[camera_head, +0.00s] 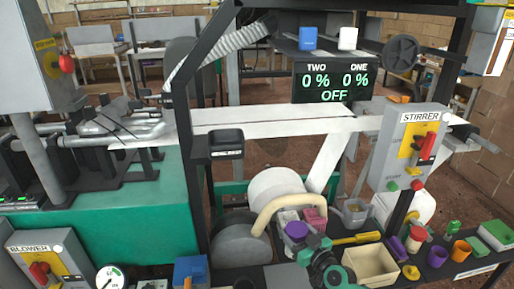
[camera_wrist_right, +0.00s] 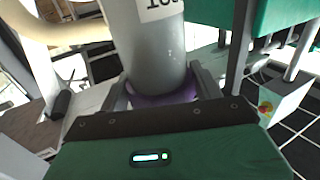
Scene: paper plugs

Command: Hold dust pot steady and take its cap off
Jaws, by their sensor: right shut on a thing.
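The dust pot (camera_wrist_right: 148,45) shows in the right wrist view as a grey cylinder with a partly cut-off white label that looks upside down. A purple cap (camera_wrist_right: 160,98) sits on its end between my right gripper's fingers. In the head view the purple cap (camera_head: 296,230) shows low in the middle, and the pot's body is mostly hidden below it. My right gripper (camera_head: 311,239), green and dark, is at the cap's right side and shut on it. The cap and pot look joined; I cannot see a gap. My left gripper is in neither view.
A cream hose (camera_head: 275,212) curves beside the cap, with pink blocks (camera_head: 315,218) behind. A cream bin (camera_head: 371,265), a yellow-handled tool (camera_head: 356,239) and several coloured cups stand to the right. The STIRRER box (camera_head: 410,150) rises above them.

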